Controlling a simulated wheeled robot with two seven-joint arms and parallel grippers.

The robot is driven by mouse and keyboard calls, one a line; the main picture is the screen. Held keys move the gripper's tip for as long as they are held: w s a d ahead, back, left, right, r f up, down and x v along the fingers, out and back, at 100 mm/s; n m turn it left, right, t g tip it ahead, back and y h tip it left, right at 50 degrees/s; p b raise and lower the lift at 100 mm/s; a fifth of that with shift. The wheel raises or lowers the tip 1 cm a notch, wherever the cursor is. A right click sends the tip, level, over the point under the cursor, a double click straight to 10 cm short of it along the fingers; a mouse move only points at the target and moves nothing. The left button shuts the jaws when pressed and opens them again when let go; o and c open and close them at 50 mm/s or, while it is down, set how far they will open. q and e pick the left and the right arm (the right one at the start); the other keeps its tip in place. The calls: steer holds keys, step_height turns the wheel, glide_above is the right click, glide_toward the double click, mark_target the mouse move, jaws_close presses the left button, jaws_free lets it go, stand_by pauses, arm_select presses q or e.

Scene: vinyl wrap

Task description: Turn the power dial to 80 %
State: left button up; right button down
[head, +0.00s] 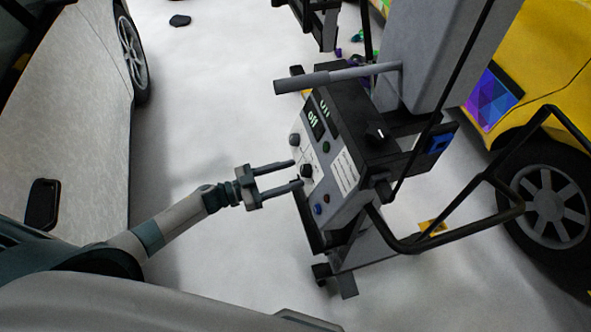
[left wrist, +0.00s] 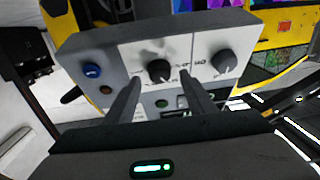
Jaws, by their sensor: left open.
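A grey control panel (head: 322,160) on a wheeled machine carries two dark dials on its front. The middle dial (head: 307,171) also shows in the left wrist view (left wrist: 159,70). The other dial (head: 295,139) appears at the right there (left wrist: 224,62). The labels are too small to tell which is the power dial.
A blue button (left wrist: 92,71), a reddish one (left wrist: 106,90) and a green one (left wrist: 162,103) are near the dials. A black tubular handle (head: 480,200) sticks out right.

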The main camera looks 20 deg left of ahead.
arm_select(q)
steer(key=shift+x, duration=1.05)
arm_select(e)
steer(key=shift+s+r, duration=0.1)
steer(key=shift+r, duration=0.15)
arm_select(q)
steer(key=shift+c, duration=0.3)
arm_select(e)
steer(key=shift+d, duration=0.15)
arm_select(q)
steer(key=c, duration=1)
steer(key=shift+o, duration=0.2)
arm_select(e)
steer(key=shift+d, duration=0.2)
steer(key=shift+s+f, duration=0.1)
steer(key=shift+f, duration=0.05)
